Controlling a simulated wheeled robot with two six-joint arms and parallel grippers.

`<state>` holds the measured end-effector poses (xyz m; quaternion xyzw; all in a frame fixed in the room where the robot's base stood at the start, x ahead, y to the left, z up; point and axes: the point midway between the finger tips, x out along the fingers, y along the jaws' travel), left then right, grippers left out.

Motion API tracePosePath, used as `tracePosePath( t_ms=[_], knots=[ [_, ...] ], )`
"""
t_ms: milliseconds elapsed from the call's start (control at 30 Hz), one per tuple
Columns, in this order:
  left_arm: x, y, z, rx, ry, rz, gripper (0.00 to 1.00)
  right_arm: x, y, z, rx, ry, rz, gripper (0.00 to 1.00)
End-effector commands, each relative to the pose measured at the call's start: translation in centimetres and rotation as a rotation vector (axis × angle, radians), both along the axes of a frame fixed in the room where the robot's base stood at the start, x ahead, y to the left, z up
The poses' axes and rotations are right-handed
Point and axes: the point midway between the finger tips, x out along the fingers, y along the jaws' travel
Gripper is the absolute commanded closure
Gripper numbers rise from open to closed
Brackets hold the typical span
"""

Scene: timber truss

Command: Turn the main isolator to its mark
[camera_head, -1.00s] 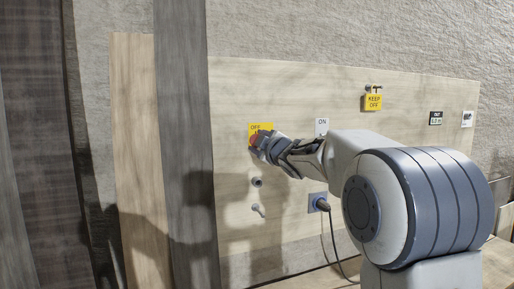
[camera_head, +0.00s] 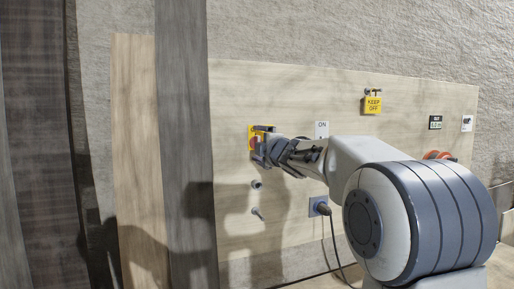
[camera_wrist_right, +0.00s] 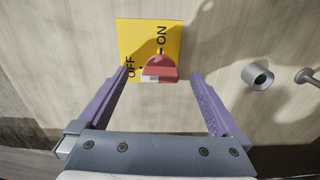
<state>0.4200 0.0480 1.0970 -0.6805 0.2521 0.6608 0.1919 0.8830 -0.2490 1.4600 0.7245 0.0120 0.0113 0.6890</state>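The main isolator is a red knob on a yellow plate with OFF and ON lettering. In the right wrist view the plate (camera_wrist_right: 128,38) is at top centre and the knob (camera_wrist_right: 160,66) stands on its lower part. My right gripper (camera_wrist_right: 160,73) is open, with one purple finger on each side of the knob and visible gaps to it. In the head view my right gripper (camera_head: 263,147) is at the board, its fingers one above the other, partly hiding the plate (camera_head: 252,133) and the knob (camera_head: 254,143). My left gripper is not in view.
A grey round fitting (camera_head: 257,184) and a peg (camera_head: 258,213) are below the isolator. A plug with a cable (camera_head: 322,208) is to their right. A KEEP OFF tag (camera_head: 373,105) hangs higher up. A timber post (camera_head: 183,150) stands close on the left.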

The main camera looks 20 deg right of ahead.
Motion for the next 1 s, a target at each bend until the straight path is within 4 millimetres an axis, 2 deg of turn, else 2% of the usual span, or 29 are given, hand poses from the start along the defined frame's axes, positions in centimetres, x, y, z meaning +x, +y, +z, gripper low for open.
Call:
tracePosePath(
  t_ms=[267,1000],
  knots=[
    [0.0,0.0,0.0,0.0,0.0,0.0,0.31,-0.3,0.0,0.0,0.003,0.0,0.001,0.0],
    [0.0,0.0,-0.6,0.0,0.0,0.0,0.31,-5.8,-0.2,0.0,0.004,-0.001,0.0,0.0]
  ],
)
